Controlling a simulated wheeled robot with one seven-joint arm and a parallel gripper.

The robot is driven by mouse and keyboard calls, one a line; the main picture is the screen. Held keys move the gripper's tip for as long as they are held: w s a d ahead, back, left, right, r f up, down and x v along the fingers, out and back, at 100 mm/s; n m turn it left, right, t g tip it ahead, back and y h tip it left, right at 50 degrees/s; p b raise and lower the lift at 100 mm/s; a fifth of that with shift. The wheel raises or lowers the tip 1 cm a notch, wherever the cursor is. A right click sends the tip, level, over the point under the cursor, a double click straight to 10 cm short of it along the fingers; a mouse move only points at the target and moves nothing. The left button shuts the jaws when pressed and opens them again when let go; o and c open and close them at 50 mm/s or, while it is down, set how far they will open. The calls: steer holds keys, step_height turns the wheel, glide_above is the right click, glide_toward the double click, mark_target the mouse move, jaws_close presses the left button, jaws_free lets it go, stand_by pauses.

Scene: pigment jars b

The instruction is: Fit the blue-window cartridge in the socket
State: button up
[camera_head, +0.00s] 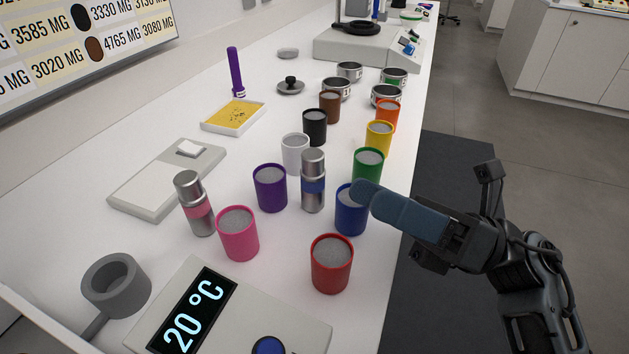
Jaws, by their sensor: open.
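The blue-window cartridge (313,187) is a silver cylinder with a blue band. It stands upright on the white counter between the purple jar and the blue jar. A similar silver cartridge with a pink band (199,212) stands to its left. A grey round cup with a hollow (106,299) and a side arm is at the lower left; it may be the socket, but I cannot be sure. My gripper (368,196) is open, with its fingertips over the blue jar's right side, apart from the cartridge. One finger largely hides the other.
Close around the cartridge stand the purple jar (270,190), blue jar (351,217), white jar (295,153) and green jar (368,167). Pink (238,238) and red (331,270) jars stand nearer. A 20 °C display unit (255,310) sits in front. A flat grey device (150,188) lies left.

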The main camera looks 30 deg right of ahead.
mark_target(313, 181)
steer(key=w+d+n+g+h, duration=0.1)
steer(key=w+d+n, duration=0.1)
steer(key=w+d+f+n+g+h, duration=0.1)
steer(key=w+d+n, duration=0.1)
steer(key=d+n, duration=0.1)
steer(key=w+d+n+g+h, duration=0.1)
steer(key=w+d+n, duration=0.1)
steer(key=w, duration=0.1)
steer(key=shift+d+f+h, duration=0.15)
steer(key=shift+f+h, duration=0.1)
steer(key=shift+h, duration=0.05)
steer(key=shift+s+f+p+x, duration=0.1)
steer(key=shift+f+p+x, duration=0.05)
steer(key=shift+x, duration=1.75)
steer(key=shift+s+f+p+x, duration=0.1)
steer(key=shift+p+x, duration=0.05)
steer(key=shift+x, duration=1.75)
steer(key=shift+c, duration=0.2)
steer(key=c, duration=1.1)
